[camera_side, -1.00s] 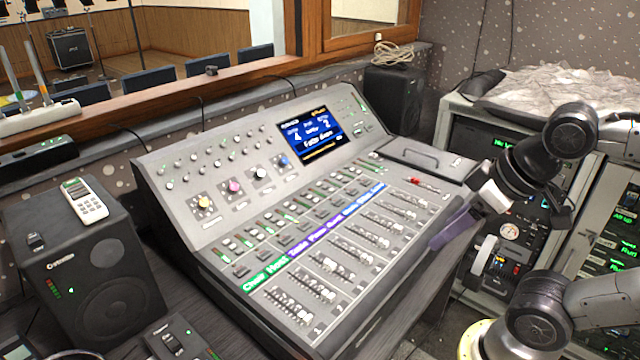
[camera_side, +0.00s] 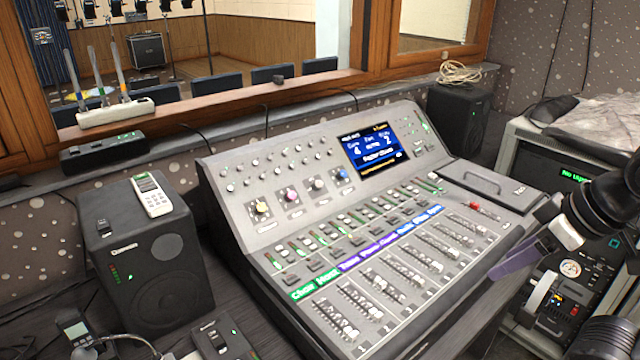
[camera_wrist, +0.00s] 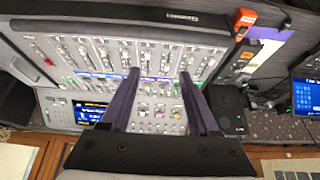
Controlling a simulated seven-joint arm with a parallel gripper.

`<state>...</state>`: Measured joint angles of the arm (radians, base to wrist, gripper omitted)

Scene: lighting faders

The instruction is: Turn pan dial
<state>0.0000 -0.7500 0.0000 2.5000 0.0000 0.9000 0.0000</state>
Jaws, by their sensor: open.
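The mixing console (camera_side: 235,180) has a row of four larger dials below its small knobs: a yellow dial (camera_side: 262,207), a pink dial (camera_side: 291,194), a white dial (camera_side: 318,184) and a blue dial (camera_side: 342,174). Their labels are too small to read, so I cannot tell which is the pan dial. My gripper (camera_wrist: 160,74) is open and empty, its two purple fingers apart above the console in the wrist view. In the side view a purple finger (camera_side: 512,256) shows by the console's front right edge, away from the dials.
A lit screen (camera_side: 375,147) is right of the dials. Rows of faders (camera_side: 395,275) fill the console's front. A speaker (camera_side: 150,255) with a white remote (camera_side: 152,194) on top stands left, another speaker (camera_side: 458,118) behind right. A rack (camera_side: 555,155) stands at the right.

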